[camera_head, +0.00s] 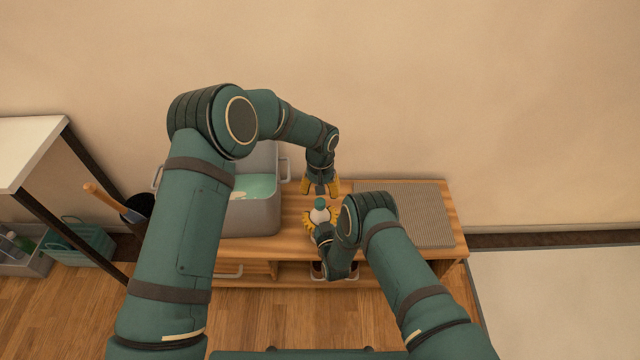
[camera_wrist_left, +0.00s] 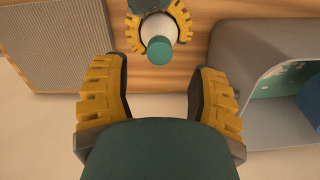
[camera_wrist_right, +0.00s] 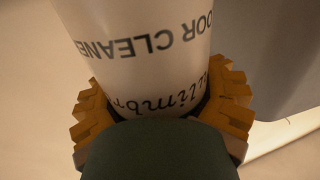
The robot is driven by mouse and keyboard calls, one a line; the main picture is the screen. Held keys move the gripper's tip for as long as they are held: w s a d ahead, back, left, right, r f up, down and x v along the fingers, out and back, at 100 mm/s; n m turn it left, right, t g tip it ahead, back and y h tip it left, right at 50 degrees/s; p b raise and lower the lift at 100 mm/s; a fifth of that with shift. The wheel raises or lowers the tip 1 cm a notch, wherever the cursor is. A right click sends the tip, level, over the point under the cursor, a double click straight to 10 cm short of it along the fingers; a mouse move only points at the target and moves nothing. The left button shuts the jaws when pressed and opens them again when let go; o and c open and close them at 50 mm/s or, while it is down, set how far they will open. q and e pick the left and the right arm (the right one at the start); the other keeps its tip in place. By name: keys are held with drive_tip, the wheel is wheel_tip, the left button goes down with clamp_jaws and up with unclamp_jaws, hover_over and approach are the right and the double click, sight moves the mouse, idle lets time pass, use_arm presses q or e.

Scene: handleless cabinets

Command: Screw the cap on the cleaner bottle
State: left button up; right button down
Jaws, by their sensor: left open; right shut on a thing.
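The white cleaner bottle (camera_head: 319,216) stands upright over the wooden bench, with part of its printed label in the right wrist view (camera_wrist_right: 140,45). My right gripper (camera_head: 322,222) is shut around the bottle's body. The teal cap (camera_head: 320,203) sits at the top of the bottle and also shows in the left wrist view (camera_wrist_left: 159,50). I cannot tell how tightly it is seated. My left gripper (camera_head: 320,188) is open and empty, pointing down just behind the cap. In the left wrist view its fingers (camera_wrist_left: 158,78) are spread, with the cap just beyond their tips.
A grey bin (camera_head: 252,220) with teal contents stands on the bench (camera_head: 290,205) left of the bottle. A ribbed grey mat (camera_head: 418,215) lies on the right end. The wall rises behind. A white-topped table (camera_head: 25,150) and a teal basket (camera_head: 80,250) are at far left.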

sight(320, 201)
use_arm(q)
drive_tip(key=n, duration=0.5)
drive_tip(key=shift+w+r+n, duration=0.1)
drive_tip(key=shift+r+n, duration=0.1)
drive_tip(key=shift+n, duration=0.2)
drive_tip(key=n, duration=0.3)
drive_tip(key=shift+r+n, duration=0.15)
drive_tip(key=shift+n, duration=0.15)
drive_tip(key=n, duration=0.5)
drive_tip(key=shift+w+r, duration=0.1)
drive_tip(key=shift+r, duration=0.15)
drive_tip(key=n, duration=0.5)
drive_tip(key=shift+w+r, duration=0.1)
drive_tip(key=shift+r, duration=0.1)
drive_tip(key=shift+f, duration=0.1)
drive_tip(key=shift+f, duration=3.9)
